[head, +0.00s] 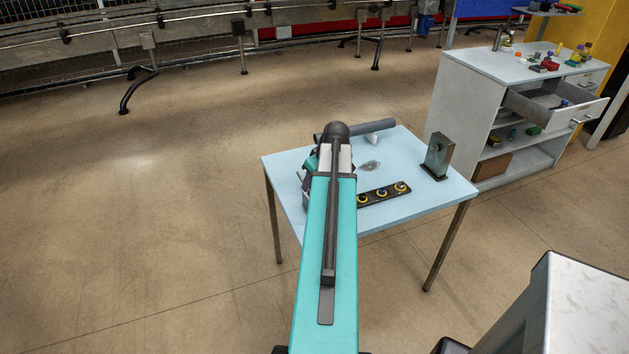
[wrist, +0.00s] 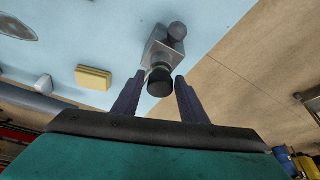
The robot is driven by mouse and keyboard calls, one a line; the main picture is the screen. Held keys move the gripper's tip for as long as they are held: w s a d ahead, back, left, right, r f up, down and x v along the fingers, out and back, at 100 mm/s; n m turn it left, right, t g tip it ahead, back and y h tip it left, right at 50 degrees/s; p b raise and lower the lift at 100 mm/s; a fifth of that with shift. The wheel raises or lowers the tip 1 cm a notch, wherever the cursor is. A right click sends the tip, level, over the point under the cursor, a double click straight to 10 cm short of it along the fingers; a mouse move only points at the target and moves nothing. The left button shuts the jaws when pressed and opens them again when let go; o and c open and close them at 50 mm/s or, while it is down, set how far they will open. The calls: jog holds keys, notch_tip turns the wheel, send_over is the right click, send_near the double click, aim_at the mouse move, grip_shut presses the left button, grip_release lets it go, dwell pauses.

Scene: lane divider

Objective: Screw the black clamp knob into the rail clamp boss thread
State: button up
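The black clamp knob (wrist: 160,82) is between the two fingers of my gripper (wrist: 160,76) in the wrist view. A narrow gap shows on each side of the knob, so the fingers look open around it. The knob is in line with the round boss of the grey metal rail clamp (wrist: 158,50), right up against it in the picture. I cannot tell how deep any thread is engaged. In the head view my arm hides the knob and the clamp.
The pale blue table (head: 415,205) carries a dark rack with several yellow-ringed parts (head: 382,194), a metal bracket (head: 438,157), a grey tube (head: 372,127) and an oval grey piece (head: 370,165). A yellow block (wrist: 93,78) lies left of the clamp. A grey cabinet (head: 470,95) stands behind.

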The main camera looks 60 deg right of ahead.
jog(key=shift+n+y, duration=0.4)
jog(key=shift+n, duration=0.5)
jog(key=c, duration=0.6)
jog(key=shift+m+h, duration=0.4)
jog(key=shift+m, duration=0.8)
